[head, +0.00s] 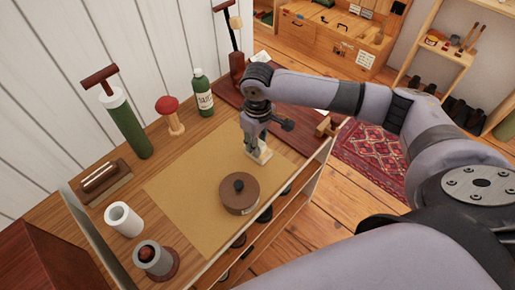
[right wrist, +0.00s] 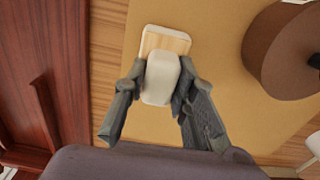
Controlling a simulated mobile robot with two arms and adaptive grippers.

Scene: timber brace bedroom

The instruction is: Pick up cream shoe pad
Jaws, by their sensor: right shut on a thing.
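The cream shoe pad (right wrist: 160,82) is a small pale block with a wooden-coloured part and a light rim beyond it. In the head view the pad (head: 260,153) is at the far right part of the tan mat (head: 190,205). My right gripper (right wrist: 157,80) has its two fingers against the pad's sides, shut on it. In the head view the right gripper (head: 256,142) points down over the mat and hides part of the pad. I cannot tell whether the pad touches the mat. My left gripper is in neither view.
A brown round pot (head: 239,194) stands near the pad on the mat. A green bottle (head: 202,93), a red-topped stand (head: 170,115), a green cylinder (head: 127,124), a white cup (head: 123,220) and a grey cup (head: 153,259) stand around the mat. A dark red board (head: 235,100) lies beyond the gripper.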

